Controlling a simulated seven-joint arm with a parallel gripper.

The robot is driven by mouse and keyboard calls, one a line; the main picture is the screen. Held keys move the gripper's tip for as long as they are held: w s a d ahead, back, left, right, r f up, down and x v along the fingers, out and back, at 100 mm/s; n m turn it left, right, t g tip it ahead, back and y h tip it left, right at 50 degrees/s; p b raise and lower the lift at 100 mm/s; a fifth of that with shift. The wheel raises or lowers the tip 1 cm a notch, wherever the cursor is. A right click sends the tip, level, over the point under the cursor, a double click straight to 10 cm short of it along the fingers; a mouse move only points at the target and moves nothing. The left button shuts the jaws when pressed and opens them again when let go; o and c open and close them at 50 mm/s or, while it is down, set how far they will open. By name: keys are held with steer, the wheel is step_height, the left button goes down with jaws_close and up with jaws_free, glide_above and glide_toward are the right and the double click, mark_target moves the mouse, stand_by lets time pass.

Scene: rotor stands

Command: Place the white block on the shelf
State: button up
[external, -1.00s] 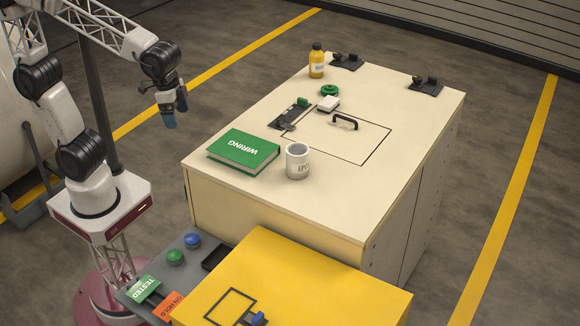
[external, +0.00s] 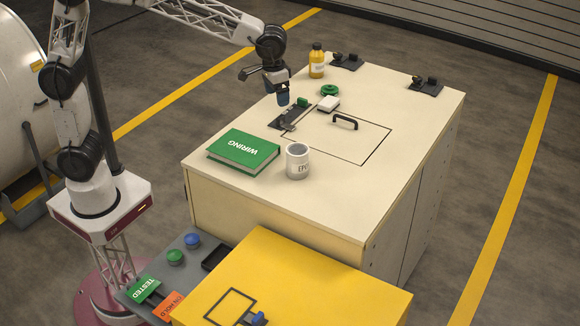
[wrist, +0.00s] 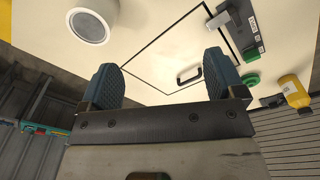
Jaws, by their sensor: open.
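The white block (external: 328,104) is small and flat and lies on the cream cabinet top (external: 240,200), between the green ring and the dark switch fixture. My gripper (external: 283,99) is in the air over the cabinet's far left edge, left of the block and apart from it. In the wrist view my gripper (wrist: 163,72) is open, with nothing between its blue fingers. The block is not clear there; the right finger seems to hide it. No thing is plainly a shelf; a grey ledge (external: 218,241) sits low at the front left.
On the cabinet stand a green ring (external: 330,90), switch fixture (external: 290,115), dark handle (external: 345,122), yellow bottle (external: 317,62), WIRING book (external: 243,152) and white mug (external: 297,161). A yellow box (external: 310,280) is in front. The cabinet's right side is clear.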

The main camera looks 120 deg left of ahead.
steer(key=w+a+f+n, duration=0.1)
steer(key=a+f+n, duration=0.1)
steer(key=a, duration=0.6)
steer(key=w+a+f+n, duration=0.1)
steer(key=w+a+f, duration=0.15)
steer(key=a, duration=0.55)
steer(key=n, duration=0.4)
glide_above(328, 103)
steer(key=shift+g, duration=0.4)
step_height(328, 103, down, 8)
steer(key=shift+r, duration=0.1)
steer(key=shift+f, duration=1.35)
steer(key=shift+f, duration=2.6)
